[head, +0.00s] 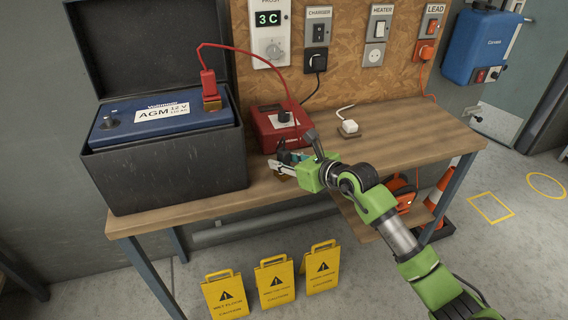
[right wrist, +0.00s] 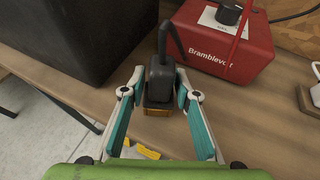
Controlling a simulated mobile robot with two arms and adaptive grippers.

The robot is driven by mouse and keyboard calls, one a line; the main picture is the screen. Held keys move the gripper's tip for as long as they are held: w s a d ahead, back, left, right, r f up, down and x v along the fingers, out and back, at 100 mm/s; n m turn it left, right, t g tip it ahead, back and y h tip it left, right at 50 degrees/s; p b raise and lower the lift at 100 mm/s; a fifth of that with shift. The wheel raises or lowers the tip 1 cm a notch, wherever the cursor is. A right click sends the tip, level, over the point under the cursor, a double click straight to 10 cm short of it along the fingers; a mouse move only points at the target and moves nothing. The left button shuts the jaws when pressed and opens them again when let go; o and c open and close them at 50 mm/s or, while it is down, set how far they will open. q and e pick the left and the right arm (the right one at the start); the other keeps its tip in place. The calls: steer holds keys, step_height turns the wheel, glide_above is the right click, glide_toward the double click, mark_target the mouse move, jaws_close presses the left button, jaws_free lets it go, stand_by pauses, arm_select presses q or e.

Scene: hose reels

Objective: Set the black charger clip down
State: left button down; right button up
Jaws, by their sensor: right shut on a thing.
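The black charger clip (right wrist: 160,75) is upright between my right gripper's teal fingers in the right wrist view, with its brass-coloured jaws (right wrist: 158,110) pointing down. My right gripper (head: 287,161) is shut on it, and the fingers partly hide it in the head view. The clip is over the wooden workbench (head: 402,137), in front of the red charger (head: 270,136). I cannot tell whether its jaws touch the bench. A black lead rises from its top. My left gripper is not in view.
A blue battery (head: 128,123) sits in an open black box (head: 165,168) at left, with a red clip (head: 209,88) on it. A white plug (head: 349,127) lies on the bench. Yellow caution signs (head: 274,283) stand on the floor in front.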

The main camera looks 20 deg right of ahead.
steer(key=shift+f, duration=0.2)
steer(key=o, duration=1.2)
steer(key=shift+c, duration=0.2)
steer(key=shift+r, duration=0.1)
